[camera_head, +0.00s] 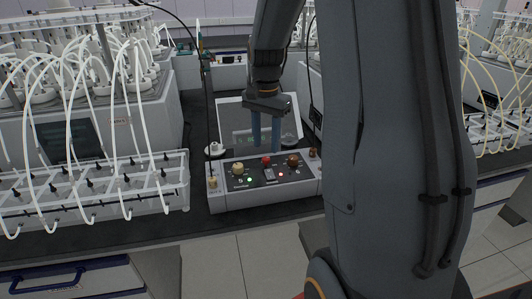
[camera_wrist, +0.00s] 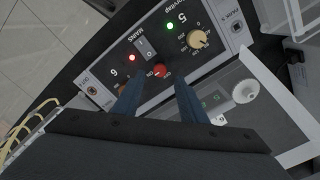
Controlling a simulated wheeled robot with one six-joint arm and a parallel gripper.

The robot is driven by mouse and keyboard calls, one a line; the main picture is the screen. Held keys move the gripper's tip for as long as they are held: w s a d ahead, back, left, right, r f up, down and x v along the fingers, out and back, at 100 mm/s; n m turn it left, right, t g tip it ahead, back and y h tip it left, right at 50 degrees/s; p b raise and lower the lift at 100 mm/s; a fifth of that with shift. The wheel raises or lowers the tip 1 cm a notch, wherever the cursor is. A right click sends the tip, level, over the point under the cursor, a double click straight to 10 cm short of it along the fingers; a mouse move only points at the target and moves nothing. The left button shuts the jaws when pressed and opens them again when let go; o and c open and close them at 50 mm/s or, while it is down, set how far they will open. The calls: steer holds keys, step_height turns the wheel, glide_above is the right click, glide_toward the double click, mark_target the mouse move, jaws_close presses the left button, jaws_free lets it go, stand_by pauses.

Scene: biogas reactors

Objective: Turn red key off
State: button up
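The red key (camera_head: 267,160) is a small round knob on the sloped face of a grey control box (camera_head: 262,195). My gripper (camera_head: 266,150) has two blue fingers pointing down just above and behind the red key. In the wrist view my gripper (camera_wrist: 156,82) is open and empty, with the red key showing just beyond the gap between its fingertips. Contact with the key cannot be made out.
A cream knob (camera_wrist: 199,40) with a lit green lamp (camera_wrist: 169,25) and a brown knob (camera_head: 293,160) with a lit red lamp (camera_wrist: 132,58) flank the key. A white tubing rack (camera_head: 90,190) stands left.

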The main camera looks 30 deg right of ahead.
mark_target(266, 158)
steer(key=shift+f+p, duration=0.4)
steer(key=shift+f, duration=2)
jaws_close()
